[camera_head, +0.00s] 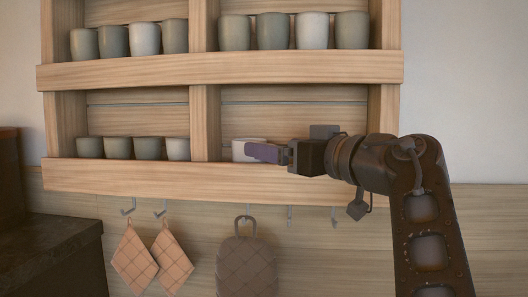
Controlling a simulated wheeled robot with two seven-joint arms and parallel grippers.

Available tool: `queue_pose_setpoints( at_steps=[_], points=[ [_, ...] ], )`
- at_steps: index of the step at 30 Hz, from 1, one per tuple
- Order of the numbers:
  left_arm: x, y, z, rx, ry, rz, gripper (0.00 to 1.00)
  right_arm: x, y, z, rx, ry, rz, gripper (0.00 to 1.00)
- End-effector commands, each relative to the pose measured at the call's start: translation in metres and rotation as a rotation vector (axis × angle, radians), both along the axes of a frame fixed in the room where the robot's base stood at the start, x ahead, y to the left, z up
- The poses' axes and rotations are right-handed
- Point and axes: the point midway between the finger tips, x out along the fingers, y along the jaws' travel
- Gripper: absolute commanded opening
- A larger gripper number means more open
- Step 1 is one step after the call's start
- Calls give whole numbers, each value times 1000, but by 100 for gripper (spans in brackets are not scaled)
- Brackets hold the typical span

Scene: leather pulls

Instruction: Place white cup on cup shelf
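The white cup (241,149) is at the left side of the lower right compartment of the wooden cup shelf (230,180). Its rim is about level with the cups in the compartment to its left, and the front rail meets its lower edge, so I cannot tell if its base rests on the shelf. My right gripper (262,152) reaches in from the right, with one purple finger across the cup's front right side. The other finger is hidden, so its grip on the cup cannot be made out. My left gripper is out of view.
Several grey-green and pale cups fill the lower left compartment (118,148) and upper compartments. A vertical divider (206,124) stands just left of the white cup. Hooks below hold two orange potholders (133,260) and a brown woven one (246,268). A dark counter (50,250) is at left.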

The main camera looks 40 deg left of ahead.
Motion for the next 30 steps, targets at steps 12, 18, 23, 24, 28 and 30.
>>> queue_pose_setpoints(
  at_steps=[12,18,23,24,28,30],
  points=[
    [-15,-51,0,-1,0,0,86,0,1,-8,2,-4,1,57],
    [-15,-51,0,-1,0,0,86,0,1,-8,3,-3,1,57],
    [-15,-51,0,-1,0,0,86,0,1,-8,3,-3,1,57],
    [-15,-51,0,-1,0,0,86,0,1,-8,3,-3,1,57],
    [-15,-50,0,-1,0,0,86,0,1,-8,3,-3,1,57],
    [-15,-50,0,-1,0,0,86,0,1,-8,3,-3,1,57]
  ],
)
